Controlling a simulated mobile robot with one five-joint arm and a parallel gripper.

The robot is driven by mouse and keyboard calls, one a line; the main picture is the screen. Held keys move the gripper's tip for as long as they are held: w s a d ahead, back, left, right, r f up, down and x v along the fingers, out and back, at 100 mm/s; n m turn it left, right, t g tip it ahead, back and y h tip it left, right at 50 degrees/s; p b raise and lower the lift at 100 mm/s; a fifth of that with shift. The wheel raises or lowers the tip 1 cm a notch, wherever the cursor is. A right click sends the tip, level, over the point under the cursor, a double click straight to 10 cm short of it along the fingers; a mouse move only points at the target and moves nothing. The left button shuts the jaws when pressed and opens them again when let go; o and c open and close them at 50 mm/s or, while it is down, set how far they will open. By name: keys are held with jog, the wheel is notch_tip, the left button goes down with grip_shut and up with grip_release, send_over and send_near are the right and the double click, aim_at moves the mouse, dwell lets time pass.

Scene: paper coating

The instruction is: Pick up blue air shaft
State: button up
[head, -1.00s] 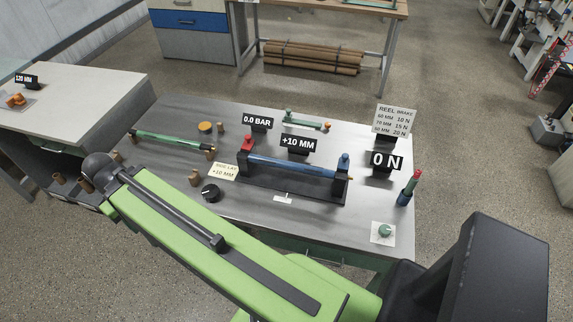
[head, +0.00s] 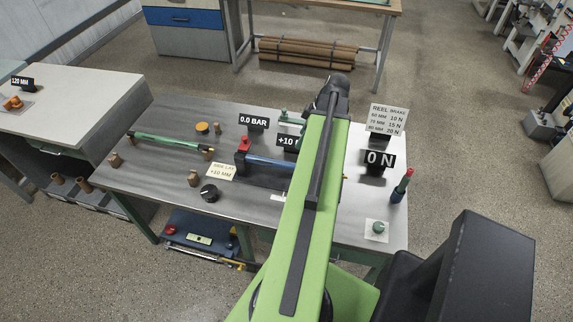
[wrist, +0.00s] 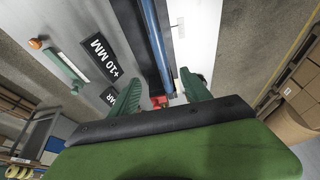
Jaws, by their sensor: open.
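The blue air shaft (head: 270,161) lies on a black stand on the metal table, a red piece (head: 243,145) at its left end. My arm hides its right part in the head view. In the wrist view the shaft (wrist: 157,45) runs from the top edge toward the red piece (wrist: 158,102). My gripper (wrist: 161,84) is open in the wrist view, its green fingers apart either side of the shaft's line. I cannot tell the height between them. The head view does not show the fingers.
A green shaft (head: 170,142) lies on the table's left. A black knob (head: 208,192) and brown pegs stand nearby. The 0.0 BAR sign (head: 254,122), the +10 MM sign (wrist: 103,58) and the 0 N sign (head: 379,160) stand around the stand. A red-topped cylinder (head: 401,186) stands at right.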

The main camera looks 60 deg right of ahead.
jog(key=s+d, duration=0.1)
jog(key=s, duration=0.1)
jog(key=b, duration=1.1)
send_over(288, 164)
jog(key=s+d, duration=0.2)
jog(key=f, duration=1.1)
jog(key=shift+a, duration=0.2)
jog(key=shift+w+f+b, duration=0.1)
jog(key=shift+f+b, duration=0.15)
jog(key=shift+b, duration=0.1)
jog(key=shift+r, duration=0.1)
jog(key=b+x, duration=0.4)
jog(key=x, duration=0.1)
jog(key=shift+a+b, duration=0.35)
grip_shut()
